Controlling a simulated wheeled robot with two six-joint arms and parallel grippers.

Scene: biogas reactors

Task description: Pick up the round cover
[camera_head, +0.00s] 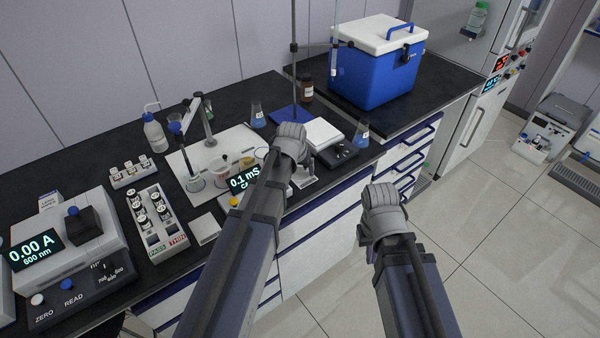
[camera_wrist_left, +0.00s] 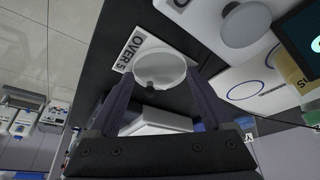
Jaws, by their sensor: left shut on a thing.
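The round cover (camera_wrist_left: 165,66) is a white disc with a small dark knob, seen in the left wrist view. My left gripper (camera_wrist_left: 160,78) has one finger on each side of the disc and is shut on it. A white plate marked "OVER 5" (camera_wrist_left: 128,50) shows just beyond the cover.
A conductivity meter (camera_head: 244,180) and a white tray with beakers (camera_head: 235,143) are left of my left gripper. A balance (camera_head: 340,151), a flask (camera_head: 361,134) and a blue cooler (camera_head: 375,75) stand beyond it.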

